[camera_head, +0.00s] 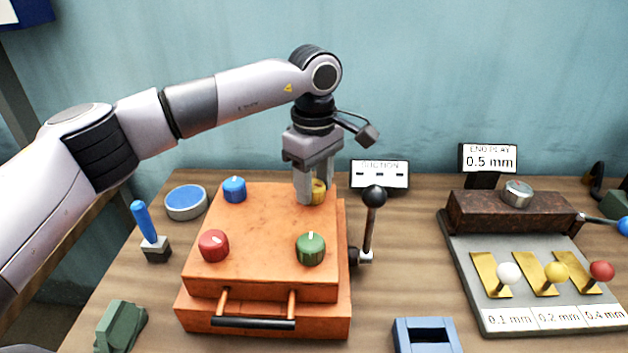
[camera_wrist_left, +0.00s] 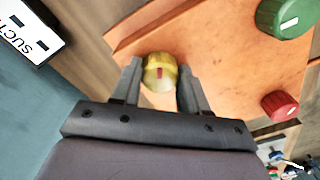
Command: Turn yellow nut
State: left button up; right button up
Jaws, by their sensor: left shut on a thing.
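The yellow nut (camera_head: 319,191) is a round knob at the back right corner of the orange box (camera_head: 262,225). In the left wrist view the yellow nut (camera_wrist_left: 160,72) shows a red mark on its top. My left gripper (camera_head: 316,196) points down from above and is shut on the yellow nut, with one finger on each side of it. The left gripper (camera_wrist_left: 158,90) also shows in the left wrist view. In the head view its fingers hide part of the nut. My right gripper is not in view.
Blue (camera_head: 234,189), red (camera_head: 213,246) and green (camera_head: 310,248) knobs sit on the same box. A black-knobbed lever (camera_head: 372,215) stands close to the right of it. A suction sign (camera_head: 380,174) is behind. A grey panel with levers (camera_head: 470,260) lies further right.

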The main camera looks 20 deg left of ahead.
aim_at(315, 185)
pick_arm(q)
jog(key=shift+r, duration=0.1)
dwell(0.3)
jog(key=o, duration=1.1)
jog(key=shift+c, duration=0.2)
notch_tip(315, 185, up, 7)
jog(key=shift+r+b, duration=0.1)
jog(key=shift+b, duration=0.2)
